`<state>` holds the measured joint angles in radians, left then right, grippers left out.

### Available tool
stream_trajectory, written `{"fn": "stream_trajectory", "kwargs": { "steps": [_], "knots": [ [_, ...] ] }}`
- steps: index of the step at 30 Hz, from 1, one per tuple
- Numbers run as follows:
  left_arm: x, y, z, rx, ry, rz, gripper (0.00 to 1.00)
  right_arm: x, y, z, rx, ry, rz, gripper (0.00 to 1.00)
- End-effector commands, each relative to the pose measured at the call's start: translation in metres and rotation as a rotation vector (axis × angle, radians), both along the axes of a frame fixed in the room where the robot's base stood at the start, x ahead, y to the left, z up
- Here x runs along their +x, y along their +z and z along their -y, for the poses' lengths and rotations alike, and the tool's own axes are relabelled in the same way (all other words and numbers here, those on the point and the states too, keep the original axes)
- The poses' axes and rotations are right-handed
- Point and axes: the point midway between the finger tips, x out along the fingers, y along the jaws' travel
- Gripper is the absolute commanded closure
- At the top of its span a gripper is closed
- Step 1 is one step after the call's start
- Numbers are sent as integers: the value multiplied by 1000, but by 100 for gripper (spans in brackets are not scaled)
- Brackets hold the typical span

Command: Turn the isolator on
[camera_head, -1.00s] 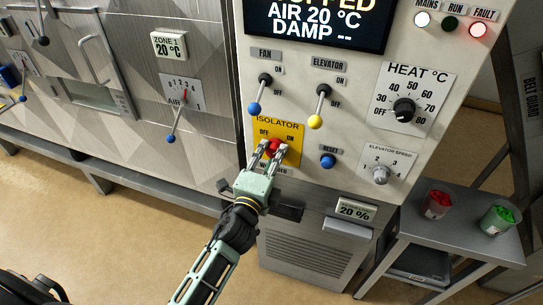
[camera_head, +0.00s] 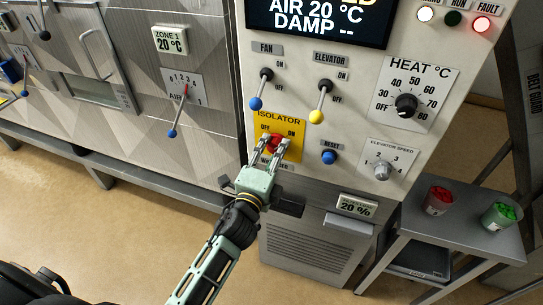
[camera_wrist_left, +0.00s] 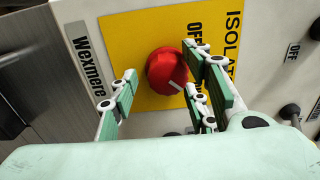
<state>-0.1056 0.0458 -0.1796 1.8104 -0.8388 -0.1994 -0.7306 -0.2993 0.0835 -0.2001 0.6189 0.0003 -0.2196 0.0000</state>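The isolator is a red round knob (camera_head: 275,141) on a yellow plate (camera_head: 293,124) marked OFF and ON, low on the control panel. In the left wrist view the knob (camera_wrist_left: 167,70) sits between the fingers of my left gripper (camera_wrist_left: 163,76). A short white mark shows at its lower right edge. The left finger stands apart from the knob; the right-hand fingertips are close to it, and contact is unclear. In the head view my left gripper (camera_head: 271,144) reaches the knob from below and partly covers the plate. My right gripper is not in view.
Above the isolator are the fan lever (camera_head: 262,88) and elevator lever (camera_head: 321,101). A blue reset button (camera_head: 329,157), an elevator speed knob (camera_head: 382,171) and a heat dial (camera_head: 406,105) are to the right. A side table (camera_head: 462,234) holds red and green tubs.

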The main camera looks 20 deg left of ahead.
Motion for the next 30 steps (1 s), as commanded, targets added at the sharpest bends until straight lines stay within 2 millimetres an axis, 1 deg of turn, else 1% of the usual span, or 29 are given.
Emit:
{"fn": "stream_trajectory", "kwargs": {
  "steps": [2,5,8,15,19,24,30],
  "knots": [
    [-3,0,0,0,0,0,57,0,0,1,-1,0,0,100],
    [-14,-1,-1,-1,1,-1,57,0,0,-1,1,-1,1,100],
    [-32,-1,-1,-2,1,-3,57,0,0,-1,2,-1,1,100],
    [-81,-1,-3,-3,1,-4,57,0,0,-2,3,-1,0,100],
    [-101,-1,-4,-2,2,-5,57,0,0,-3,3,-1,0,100],
    [-116,-1,-4,-2,0,-3,57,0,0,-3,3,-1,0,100],
    [-120,0,-4,1,0,-1,57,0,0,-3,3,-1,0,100]
  ]
}}
